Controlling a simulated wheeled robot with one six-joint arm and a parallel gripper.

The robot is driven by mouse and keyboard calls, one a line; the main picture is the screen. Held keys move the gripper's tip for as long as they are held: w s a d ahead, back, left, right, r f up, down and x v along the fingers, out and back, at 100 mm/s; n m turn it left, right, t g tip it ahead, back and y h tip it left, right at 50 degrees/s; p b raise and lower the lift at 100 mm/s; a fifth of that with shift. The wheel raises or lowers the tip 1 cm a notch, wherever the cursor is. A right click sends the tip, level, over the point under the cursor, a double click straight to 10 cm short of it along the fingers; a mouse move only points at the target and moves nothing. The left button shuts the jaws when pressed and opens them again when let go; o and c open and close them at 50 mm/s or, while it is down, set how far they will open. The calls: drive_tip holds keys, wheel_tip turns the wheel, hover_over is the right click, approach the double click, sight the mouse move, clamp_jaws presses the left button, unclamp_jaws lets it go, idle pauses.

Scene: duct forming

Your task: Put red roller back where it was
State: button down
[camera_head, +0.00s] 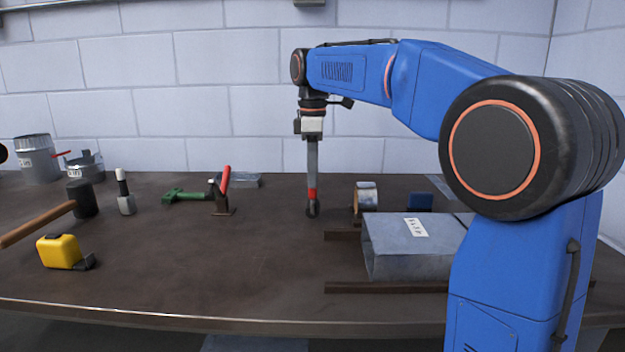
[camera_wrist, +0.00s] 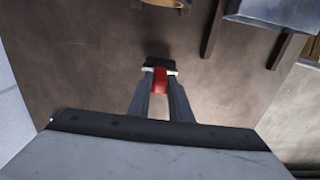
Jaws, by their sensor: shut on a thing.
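The red roller (camera_head: 312,194) is upright in my gripper (camera_head: 312,182), with a dark wheel-like end below its red part. In the wrist view the red part (camera_wrist: 160,82) sits between the two fingertips (camera_wrist: 160,92), which are shut on it. The dark lower end hangs close above the brown table; I cannot tell whether it touches.
A grey rectangular duct (camera_head: 405,248) lies on dark rails to the right, with a tan and silver roll (camera_head: 366,196) behind it. A green tool (camera_head: 183,195), hammer (camera_head: 83,198) and yellow tape measure (camera_head: 60,252) lie left. The front middle of the table is clear.

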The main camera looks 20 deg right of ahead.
drive_tip(key=shift+f, duration=0.65)
drive_tip(key=shift+f, duration=0.1)
drive_tip(key=c, duration=1.6)
unclamp_jaws()
wheel_tip(320, 180, up, 12)
drive_tip(key=shift+f, duration=0.15)
drive_tip(key=shift+r, duration=0.3)
